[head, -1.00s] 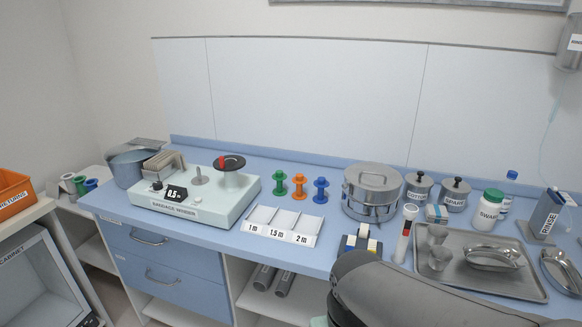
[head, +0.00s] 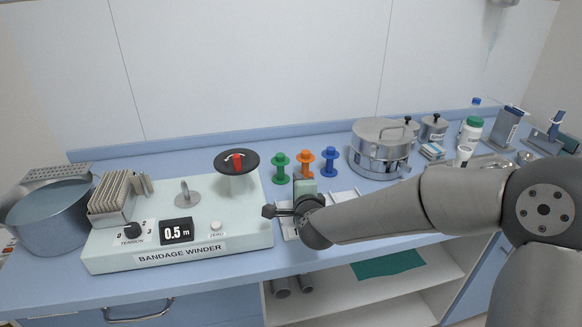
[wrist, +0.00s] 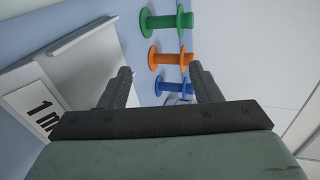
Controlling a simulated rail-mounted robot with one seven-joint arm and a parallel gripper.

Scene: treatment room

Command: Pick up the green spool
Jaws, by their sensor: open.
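The green spool (head: 281,168) stands upright on the blue counter, first from the left in a row with an orange spool (head: 304,164) and a blue spool (head: 329,162). In the wrist view the green spool (wrist: 166,21) shows at the top, beyond the fingertips, with the orange spool (wrist: 170,56) and the blue spool (wrist: 172,87) nearer. My gripper (wrist: 160,80) is open with nothing between its fingers. In the head view my gripper is over the sectioned tray, in front of the spools and apart from them; its fingertips are hard to make out there.
The bandage winder (head: 180,222) stands left of the spools, its black disc (head: 226,162) close to the green one. A steel drum (head: 381,150) stands to the right. The white sectioned tray (wrist: 88,62) lies partly beneath my gripper.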

